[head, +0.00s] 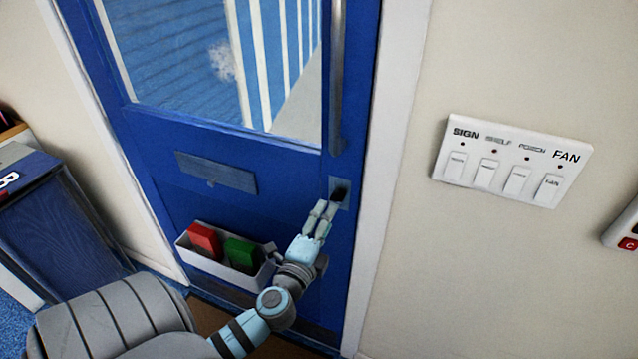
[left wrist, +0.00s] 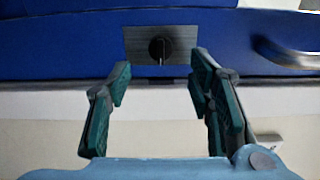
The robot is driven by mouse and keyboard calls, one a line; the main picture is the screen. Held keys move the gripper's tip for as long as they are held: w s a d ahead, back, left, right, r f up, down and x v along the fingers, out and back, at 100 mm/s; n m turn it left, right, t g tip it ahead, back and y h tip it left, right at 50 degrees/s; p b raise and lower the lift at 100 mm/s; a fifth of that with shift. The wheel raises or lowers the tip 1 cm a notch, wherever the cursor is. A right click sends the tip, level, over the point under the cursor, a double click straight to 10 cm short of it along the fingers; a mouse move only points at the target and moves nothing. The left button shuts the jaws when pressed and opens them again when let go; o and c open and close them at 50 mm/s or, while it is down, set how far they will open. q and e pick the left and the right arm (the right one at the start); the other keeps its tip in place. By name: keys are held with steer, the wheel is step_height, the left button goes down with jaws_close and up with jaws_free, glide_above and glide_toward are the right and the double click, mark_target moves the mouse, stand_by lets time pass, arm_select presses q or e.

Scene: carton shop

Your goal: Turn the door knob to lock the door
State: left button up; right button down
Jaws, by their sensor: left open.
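The blue door (head: 270,170) stands in its white frame in the head view, with a window in its upper part. A black door knob (head: 339,194) sits on a small grey plate near the door's right edge, below a long vertical handle. In the left wrist view the round dark knob (left wrist: 160,49) shows on its plate, beyond and between the fingertips. My left gripper (head: 321,208) is open just below the knob; its spread fingers also show in the left wrist view (left wrist: 157,78). I see no contact with the knob. My right gripper is not in view.
A long grey handle (head: 336,90) runs above the knob. A white bin (head: 228,271) with red and green blocks is at the door's lower part. A switch panel (head: 512,161) is on the right wall. A blue cabinet (head: 60,235) stands at left.

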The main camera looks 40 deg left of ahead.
arm_select(q)
steer(key=v, duration=0.5)
steer(key=shift+s+d, duration=0.1)
steer(key=shift+s, duration=0.1)
